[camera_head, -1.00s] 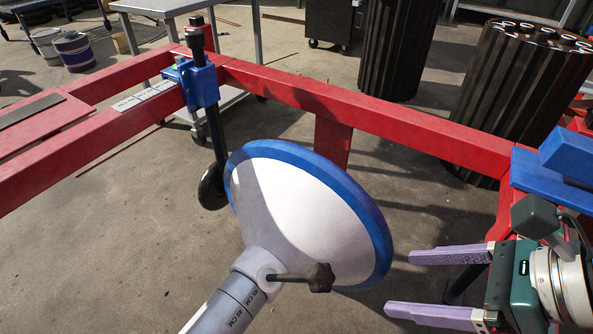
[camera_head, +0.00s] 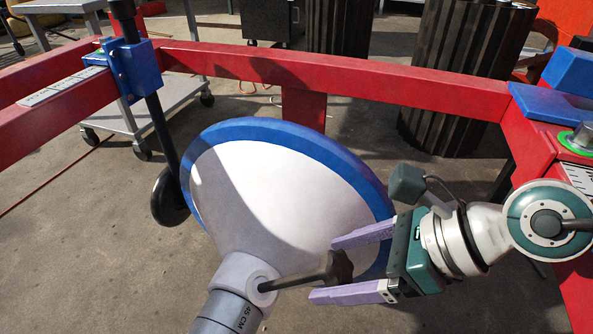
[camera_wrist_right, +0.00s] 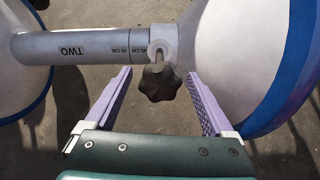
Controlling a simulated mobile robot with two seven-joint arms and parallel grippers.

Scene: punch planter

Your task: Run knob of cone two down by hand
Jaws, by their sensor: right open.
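The cone (camera_head: 262,195) has a white face and a blue rim, and its grey tube (camera_head: 228,312) carries centimetre marks. In the right wrist view the tube (camera_wrist_right: 75,47) reads TWO. A dark lobed knob (camera_head: 340,268) on a rod stands out from the tube's collar; it also shows in the right wrist view (camera_wrist_right: 159,82). My right gripper (camera_head: 322,270) is open, its purple fingers on either side of the knob in the head view. In the wrist view the knob lies between the fingers, near their tips (camera_wrist_right: 150,80). Contact cannot be told. My left gripper is not in view.
A red frame (camera_head: 350,75) runs behind and to both sides of the cone. A blue clamp (camera_head: 133,70) holds a black post at the left. Dark ribbed bins (camera_head: 465,80) and a grey cart (camera_head: 185,105) stand beyond. Open floor lies at the lower left.

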